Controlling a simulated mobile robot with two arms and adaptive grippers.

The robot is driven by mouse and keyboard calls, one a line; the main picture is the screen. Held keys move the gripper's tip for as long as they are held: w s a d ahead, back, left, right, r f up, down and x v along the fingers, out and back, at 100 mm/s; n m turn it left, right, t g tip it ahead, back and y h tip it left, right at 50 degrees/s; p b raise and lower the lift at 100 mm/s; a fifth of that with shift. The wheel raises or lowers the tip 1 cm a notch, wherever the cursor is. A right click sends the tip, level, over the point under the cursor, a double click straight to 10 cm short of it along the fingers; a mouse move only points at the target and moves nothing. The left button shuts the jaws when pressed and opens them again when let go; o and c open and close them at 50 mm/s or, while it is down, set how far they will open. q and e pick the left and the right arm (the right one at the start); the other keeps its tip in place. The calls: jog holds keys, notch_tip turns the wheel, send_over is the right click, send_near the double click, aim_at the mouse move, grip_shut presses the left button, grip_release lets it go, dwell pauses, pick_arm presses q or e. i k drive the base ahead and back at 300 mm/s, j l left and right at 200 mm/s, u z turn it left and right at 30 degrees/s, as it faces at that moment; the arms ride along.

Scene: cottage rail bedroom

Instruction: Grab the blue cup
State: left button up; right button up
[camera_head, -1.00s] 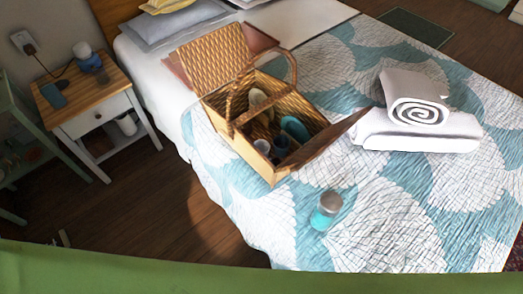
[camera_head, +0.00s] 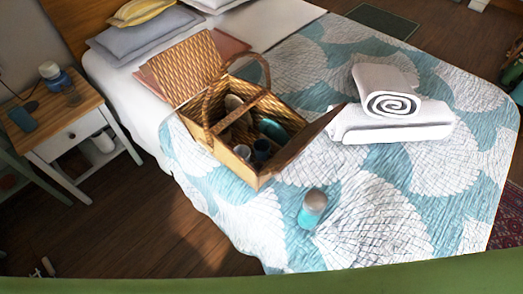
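An open wicker picnic basket (camera_head: 225,164) stands on the bed with its lids raised. Inside it, a small dark blue cup (camera_head: 262,148) stands near the front right side, partly hidden by the basket wall and lid. A second, greyish cup (camera_head: 242,152) is just left of it. A teal oval thing (camera_head: 273,130) lies behind them. Neither of my grippers is in view.
A teal bottle with a brown cap (camera_head: 312,208) is on the quilt in front of the basket. Folded and rolled white towels (camera_head: 395,122) lie to the right. The nightstand (camera_head: 62,118) holds a blue-and-white jar (camera_head: 53,76) and a blue thing (camera_head: 22,118). Wooden floor is open left of the bed.

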aim_at(262, 147)
jog(key=k+j+z, duration=0.25)
jog(key=j+z, duration=0.1)
jog(key=z, duration=0.15)
jog(key=j+z, duration=0.35)
jog(key=i+l, duration=0.05)
jog(key=l, duration=0.05)
